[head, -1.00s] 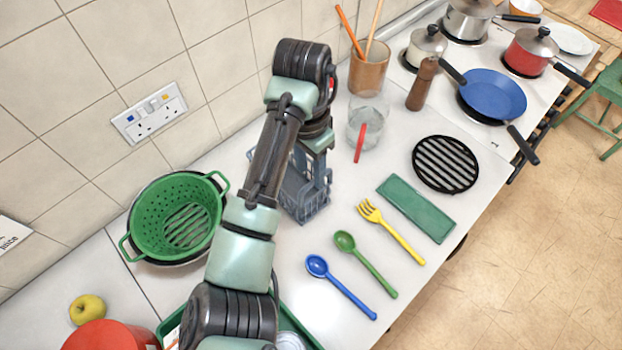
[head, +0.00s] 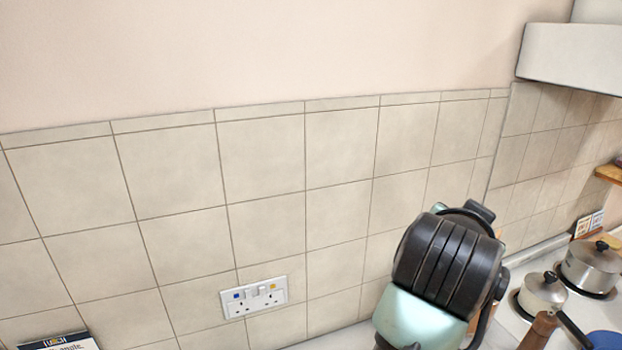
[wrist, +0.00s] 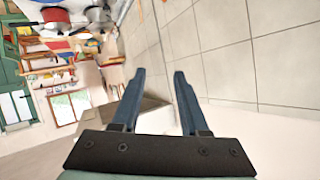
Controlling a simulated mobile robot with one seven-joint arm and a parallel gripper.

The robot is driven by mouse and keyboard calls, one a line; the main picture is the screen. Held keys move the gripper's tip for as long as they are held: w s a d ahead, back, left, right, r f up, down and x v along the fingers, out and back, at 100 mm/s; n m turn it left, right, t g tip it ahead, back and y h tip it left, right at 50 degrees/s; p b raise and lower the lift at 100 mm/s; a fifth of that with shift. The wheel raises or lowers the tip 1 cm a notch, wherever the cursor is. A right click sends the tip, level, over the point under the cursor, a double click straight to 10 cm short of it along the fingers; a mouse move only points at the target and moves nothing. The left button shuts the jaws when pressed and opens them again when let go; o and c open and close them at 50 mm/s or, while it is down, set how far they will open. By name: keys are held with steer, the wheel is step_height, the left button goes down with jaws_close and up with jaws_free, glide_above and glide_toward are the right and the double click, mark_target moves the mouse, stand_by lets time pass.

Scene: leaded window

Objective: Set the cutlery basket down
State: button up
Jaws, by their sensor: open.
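My gripper (wrist: 160,75) shows in the wrist view with its two blue fingers apart. I see nothing held between them, only tiled wall and pale surfaces beyond. The cutlery basket is in neither present view. In the head view my arm's dark wrist joint stands before the tiled wall at the lower right, and my gripper is out of that frame.
The head view shows the tiled wall (head: 270,190), a wall socket (head: 253,297) and a pale hood (head: 575,55). A steel saucepan (head: 592,268), a lidded pot (head: 543,292) and a brown mill (head: 540,328) stand at the lower right. Most of the counter is out of view.

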steer(key=s+a+r+n+t, duration=0.15)
steer(key=a+r+t, duration=0.25)
steer(key=r, duration=0.4)
steer(key=s+a+r+n+t, duration=0.15)
steer(key=a+r+t, duration=0.25)
steer(key=r, duration=0.4)
steer(key=s+a+r+n+t+y, duration=0.7)
steer(key=s+a+r, duration=0.4)
steer(key=a, duration=0.3)
steer(key=shift+s+r+n+t+y, duration=0.25)
steer(key=shift+s+t, duration=0.2)
steer(key=shift+t, duration=0.35)
steer(key=shift+f, duration=0.15)
